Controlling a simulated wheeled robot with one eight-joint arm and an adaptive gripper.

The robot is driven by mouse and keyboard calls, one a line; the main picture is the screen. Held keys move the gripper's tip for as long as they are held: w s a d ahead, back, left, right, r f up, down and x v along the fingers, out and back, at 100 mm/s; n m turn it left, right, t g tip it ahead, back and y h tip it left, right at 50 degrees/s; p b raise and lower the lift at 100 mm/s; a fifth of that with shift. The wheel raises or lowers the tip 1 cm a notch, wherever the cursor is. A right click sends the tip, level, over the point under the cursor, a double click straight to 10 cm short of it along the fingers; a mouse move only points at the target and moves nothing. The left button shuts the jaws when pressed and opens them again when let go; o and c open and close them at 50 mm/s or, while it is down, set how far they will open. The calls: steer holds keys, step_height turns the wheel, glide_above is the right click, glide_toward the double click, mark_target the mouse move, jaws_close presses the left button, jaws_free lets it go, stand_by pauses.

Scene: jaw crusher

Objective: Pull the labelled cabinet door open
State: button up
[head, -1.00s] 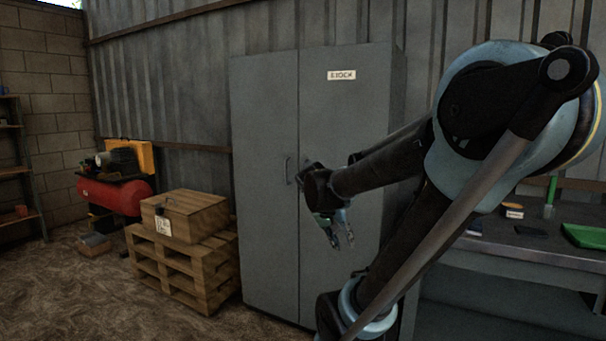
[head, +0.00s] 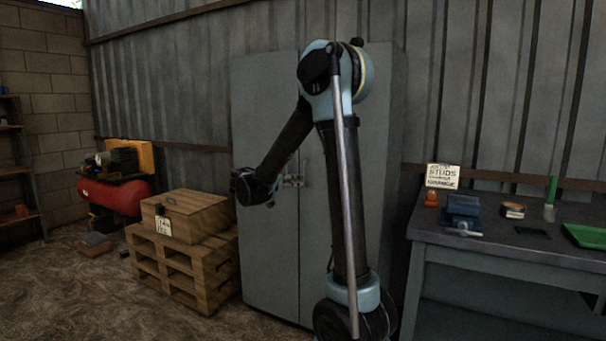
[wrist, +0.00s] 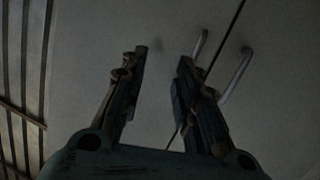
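The grey cabinet has a left door (head: 262,110) and a right door (head: 311,245); both look shut, with a thin dark seam between them. The label on the right door is hidden behind my arm in the head view. My gripper (head: 279,192) is in front of the doors near handle height. In the wrist view my gripper (wrist: 160,62) is open, with nothing between its fingers.
A bench (head: 440,235) with a vise (head: 463,212), a sign (head: 442,177) and a green tray (head: 588,235) stands to the right. A wooden crate (head: 190,215) on pallets (head: 180,270) and a red compressor (head: 112,195) are at the left. Floor in front of the pallets is clear.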

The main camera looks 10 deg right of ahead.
steer(key=w+a+m+t+h, duration=0.1)
steer(key=w+a+t, duration=0.1)
steer(key=w+a, duration=0.3)
glide_above(304, 186)
steer(key=shift+w+r, duration=0.35)
steer(key=shift+w, duration=0.1)
stand_by(0.3)
